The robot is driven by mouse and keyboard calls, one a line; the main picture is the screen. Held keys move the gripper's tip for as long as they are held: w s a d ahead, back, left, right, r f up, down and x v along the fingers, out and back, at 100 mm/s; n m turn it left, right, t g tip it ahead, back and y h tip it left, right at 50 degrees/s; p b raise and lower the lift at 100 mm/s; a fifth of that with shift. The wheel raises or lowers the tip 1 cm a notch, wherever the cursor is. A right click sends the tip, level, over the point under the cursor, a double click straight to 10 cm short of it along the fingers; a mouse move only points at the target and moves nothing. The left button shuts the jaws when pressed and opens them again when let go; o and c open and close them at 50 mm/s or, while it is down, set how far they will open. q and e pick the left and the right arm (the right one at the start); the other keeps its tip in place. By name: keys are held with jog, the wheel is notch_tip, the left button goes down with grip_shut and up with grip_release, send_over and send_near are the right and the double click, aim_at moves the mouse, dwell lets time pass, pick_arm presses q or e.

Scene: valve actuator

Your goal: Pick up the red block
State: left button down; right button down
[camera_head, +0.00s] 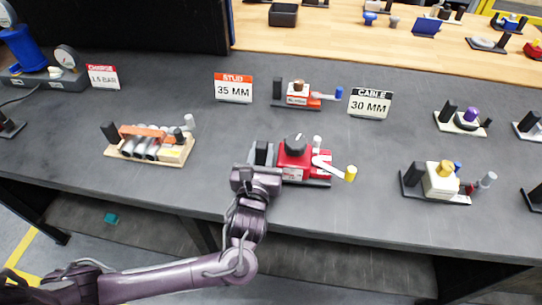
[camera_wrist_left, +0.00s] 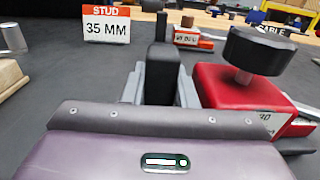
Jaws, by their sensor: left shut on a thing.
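The red block (camera_head: 291,160) stands on a dark base at the front middle of the grey bench. It has a black knob on top and a white lever with a yellow end at its right. A black upright post (camera_head: 262,152) stands at the left end of the same base. My left gripper (camera_head: 259,163) is shut on this post, not on the red block. In the left wrist view the post (camera_wrist_left: 163,66) is between the two grey fingers, and the red block (camera_wrist_left: 225,87) is just right of them, apart. My right gripper is not in view.
A tan-based unit with silver cylinders (camera_head: 150,144) stands to the left, and a white-bodied unit (camera_head: 440,181) to the right. Behind are a smaller red unit (camera_head: 300,95), a 35 MM sign (camera_head: 233,88) and a 30 MM sign (camera_head: 369,103). Bare bench lies between them.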

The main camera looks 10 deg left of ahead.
pick_arm(q)
notch_tip(320, 180, up, 9)
jog(key=shift+f, duration=4.35)
jog(key=shift+f, duration=0.35)
jog(key=shift+f, duration=0.2)
jog(key=shift+s+f, duration=0.1)
jog(key=shift+f, duration=0.05)
jog(key=shift+r, duration=0.45)
jog(key=c, duration=1.1)
grip_release()
jog(key=shift+f, duration=0.1)
